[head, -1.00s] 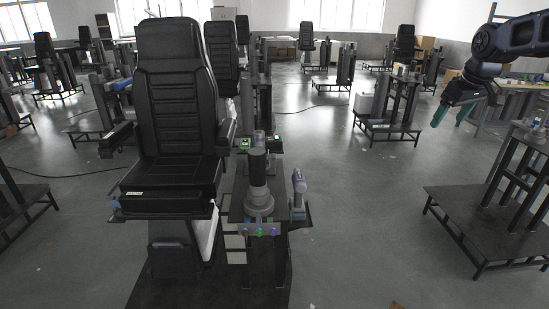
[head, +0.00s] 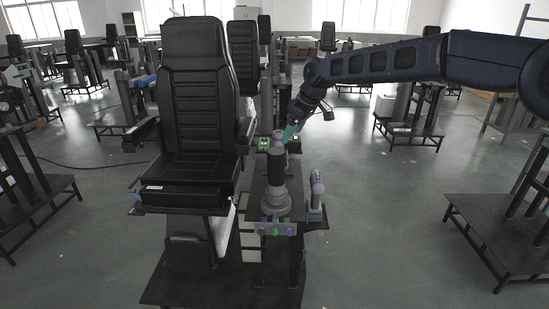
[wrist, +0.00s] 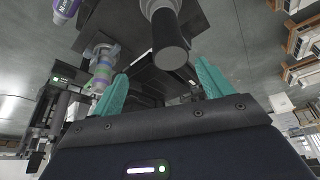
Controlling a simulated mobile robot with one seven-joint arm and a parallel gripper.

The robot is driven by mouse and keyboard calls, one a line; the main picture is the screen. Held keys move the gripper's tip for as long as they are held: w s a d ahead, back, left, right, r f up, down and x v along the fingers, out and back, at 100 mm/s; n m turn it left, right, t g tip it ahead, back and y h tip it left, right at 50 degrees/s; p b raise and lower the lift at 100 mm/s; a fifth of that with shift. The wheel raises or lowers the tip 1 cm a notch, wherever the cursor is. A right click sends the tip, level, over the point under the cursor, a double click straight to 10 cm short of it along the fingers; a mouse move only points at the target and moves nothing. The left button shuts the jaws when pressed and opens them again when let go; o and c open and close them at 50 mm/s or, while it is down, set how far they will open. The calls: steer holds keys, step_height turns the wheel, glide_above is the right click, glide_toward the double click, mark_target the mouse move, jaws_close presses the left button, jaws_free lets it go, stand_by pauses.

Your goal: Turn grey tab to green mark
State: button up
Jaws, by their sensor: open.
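A grey panel (head: 276,229) with small coloured marks, a green one among them, is on the front of the narrow stand beside the chair. I cannot pick out the grey tab for certain. Behind the black-handled lever (head: 276,172) stands a banded cylinder, which shows in the wrist view (wrist: 103,68) with green and purple bands, near my left finger. My gripper (head: 292,132) has teal fingers and is above the back of the stand. In the wrist view my gripper (wrist: 162,72) is open and empty, with the black handle (wrist: 171,42) ahead of it.
A black chair (head: 196,110) stands directly left of the stand. A grey and purple handheld tool (head: 316,193) is at the stand's right side. A small green-lit box (head: 264,145) is at the back.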

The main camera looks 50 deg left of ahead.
mark_target(277, 151)
steer(key=shift+s+a+f, duration=0.35)
steer(key=shift+s+a, duration=0.15)
steer(key=shift+s, duration=0.05)
steer(key=shift+s+a+f, duration=0.35)
steer(key=shift+s+a, duration=0.1)
steer(key=shift+s, duration=0.1)
steer(key=x, duration=1)
steer(key=c, duration=1.4)
steer(key=shift+s+n, duration=0.1)
steer(key=shift+n, duration=0.2)
